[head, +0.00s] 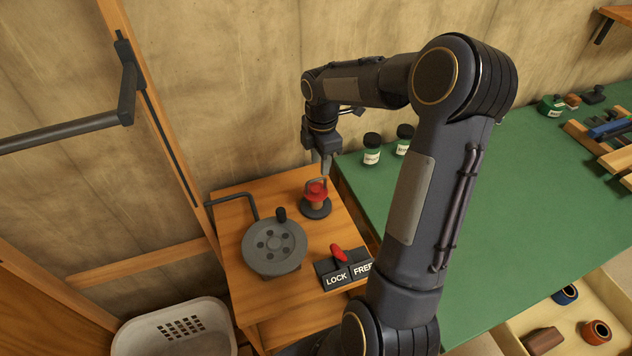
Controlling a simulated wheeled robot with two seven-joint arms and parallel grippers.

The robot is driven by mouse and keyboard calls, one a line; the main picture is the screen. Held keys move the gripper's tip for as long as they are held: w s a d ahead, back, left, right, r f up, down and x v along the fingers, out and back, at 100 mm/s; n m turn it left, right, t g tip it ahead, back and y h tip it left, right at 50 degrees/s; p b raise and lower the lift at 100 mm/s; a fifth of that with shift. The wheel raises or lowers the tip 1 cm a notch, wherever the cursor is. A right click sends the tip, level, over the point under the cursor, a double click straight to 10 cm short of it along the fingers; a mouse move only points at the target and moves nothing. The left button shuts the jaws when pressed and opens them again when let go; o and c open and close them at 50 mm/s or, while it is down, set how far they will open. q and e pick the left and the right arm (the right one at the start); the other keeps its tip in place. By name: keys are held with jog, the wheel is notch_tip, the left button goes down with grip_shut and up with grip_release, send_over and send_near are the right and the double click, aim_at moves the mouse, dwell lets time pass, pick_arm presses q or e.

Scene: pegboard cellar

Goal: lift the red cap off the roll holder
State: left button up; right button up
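The red cap (316,189) sits on top of the roll holder (315,208), which has a dark round base and a small tan roll under the cap. The holder stands upright at the back right of a small wooden stand. My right gripper (321,174) points down right at the cap, its fingertips close to the cap's top. The fingers are small and partly overlapped, so I cannot tell whether they touch the cap or how far apart they are. My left gripper is out of view.
A grey hand wheel (273,246) and a red lever on a LOCK/FREE plate (338,275) share the wooden stand (240,215). A green bench (510,220) with jars (371,150) adjoins on the right. A white basket (180,330) stands below left.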

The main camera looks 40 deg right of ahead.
aim_at(325, 179)
jog(key=shift+w+d+f+n, duration=0.3)
jog(key=shift+d+f, duration=0.05)
jog(key=shift+f, duration=0.05)
jog(key=shift+w+d+f, duration=0.1)
jog(key=shift+f, duration=0.3)
jog(key=f, duration=0.2)
jog(key=f+p, duration=0.1)
jog(key=f, duration=0.1)
jog(key=d+f, duration=0.1)
jog(key=f, duration=0.1)
jog(key=shift+s+f+p, duration=0.1)
jog(key=shift+s+p, duration=0.2)
jog(key=shift+p, duration=0.1)
jog(key=shift+f, duration=0.5)
jog(key=shift+a, duration=0.1)
grip_shut()
